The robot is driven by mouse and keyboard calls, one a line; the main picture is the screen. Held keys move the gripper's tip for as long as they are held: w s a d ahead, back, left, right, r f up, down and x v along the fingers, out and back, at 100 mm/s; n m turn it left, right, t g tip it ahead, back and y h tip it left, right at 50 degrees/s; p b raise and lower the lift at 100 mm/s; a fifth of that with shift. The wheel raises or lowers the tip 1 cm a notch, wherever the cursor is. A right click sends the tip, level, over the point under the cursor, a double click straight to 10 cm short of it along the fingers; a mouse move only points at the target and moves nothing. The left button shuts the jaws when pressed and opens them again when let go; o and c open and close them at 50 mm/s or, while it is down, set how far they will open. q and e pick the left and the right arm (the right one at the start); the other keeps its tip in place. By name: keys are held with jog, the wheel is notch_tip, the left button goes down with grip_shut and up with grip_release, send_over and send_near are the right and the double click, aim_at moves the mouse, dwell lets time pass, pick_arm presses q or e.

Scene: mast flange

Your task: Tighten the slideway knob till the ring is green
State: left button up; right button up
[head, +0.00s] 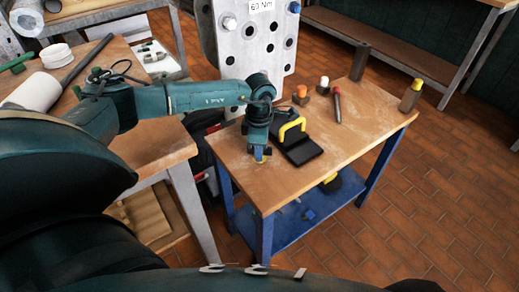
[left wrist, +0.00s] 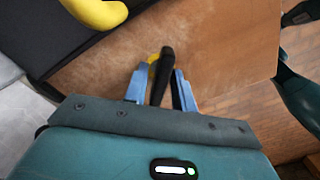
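My left gripper (head: 260,158) points down over the front left part of the wooden top of the blue-legged cart. In the left wrist view its blue fingers (left wrist: 160,85) stand apart on either side of a slim black piece (left wrist: 163,72), with a bit of yellow (left wrist: 152,60) beside it. I cannot tell whether the fingers touch this piece. A grey metal plate with holes (head: 256,45), marked "60 Nm", stands upright behind the cart. I cannot make out for certain which part is the slideway knob, and no green ring shows on it. My right gripper is not in view.
The cart top (head: 250,178) holds a black item with a yellow handle (head: 292,128) close right of my gripper. Orange-topped (head: 301,92), white-topped (head: 323,82) and yellow-topped (head: 413,88) pieces and a red-handled tool (head: 337,100) stand or lie further back. The top's right side is mostly clear.

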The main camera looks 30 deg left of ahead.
pick_arm(q)
jog(key=shift+o, duration=0.9)
jog(key=shift+f, duration=0.1)
notch_tip(320, 180, up, 5)
jog(key=p, duration=0.4)
